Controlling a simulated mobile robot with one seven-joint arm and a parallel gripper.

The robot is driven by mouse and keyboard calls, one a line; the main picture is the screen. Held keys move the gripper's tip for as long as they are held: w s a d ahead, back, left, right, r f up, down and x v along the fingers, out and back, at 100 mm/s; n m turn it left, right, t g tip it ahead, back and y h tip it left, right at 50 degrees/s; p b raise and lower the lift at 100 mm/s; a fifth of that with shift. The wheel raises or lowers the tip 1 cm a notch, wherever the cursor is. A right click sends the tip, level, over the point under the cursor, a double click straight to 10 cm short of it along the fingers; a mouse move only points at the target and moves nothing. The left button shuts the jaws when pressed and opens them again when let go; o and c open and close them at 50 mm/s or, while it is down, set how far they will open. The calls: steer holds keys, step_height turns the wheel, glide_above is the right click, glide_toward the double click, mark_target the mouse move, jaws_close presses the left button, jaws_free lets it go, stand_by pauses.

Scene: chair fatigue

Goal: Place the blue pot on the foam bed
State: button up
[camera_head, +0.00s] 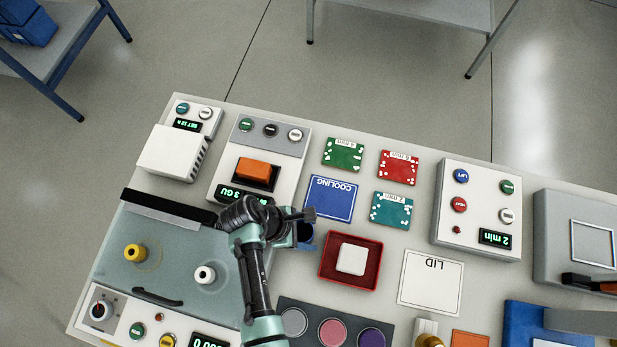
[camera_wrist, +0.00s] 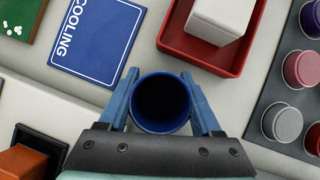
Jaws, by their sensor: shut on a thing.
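The blue pot (camera_wrist: 161,104) is between the two blue fingers of my gripper (camera_wrist: 160,88) in the wrist view, its dark open mouth facing the camera. My gripper is shut on it. In the head view the pot (camera_head: 306,238) is partly hidden by my gripper, just below the blue COOLING card. I cannot tell whether its base touches the table. No surface is labelled foam bed. A dark grey slab (camera_head: 350,320) at the bottom of the head view carries grey, pink and purple round pots. A red tray (camera_head: 329,276) holds a white block (camera_head: 352,259).
The blue COOLING card (camera_head: 331,198) lies behind the pot. A white LID card (camera_head: 431,283) is right of the red tray. A control box (camera_head: 478,210) stands farther right. A device with an orange block (camera_head: 253,168) is at left. A glass-topped station (camera_head: 165,260) lies below it.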

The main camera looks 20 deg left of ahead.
steer(key=shift+f, duration=0.15)
steer(key=o, duration=1.4)
steer(key=v, duration=1.2)
steer(key=shift+r, duration=0.2)
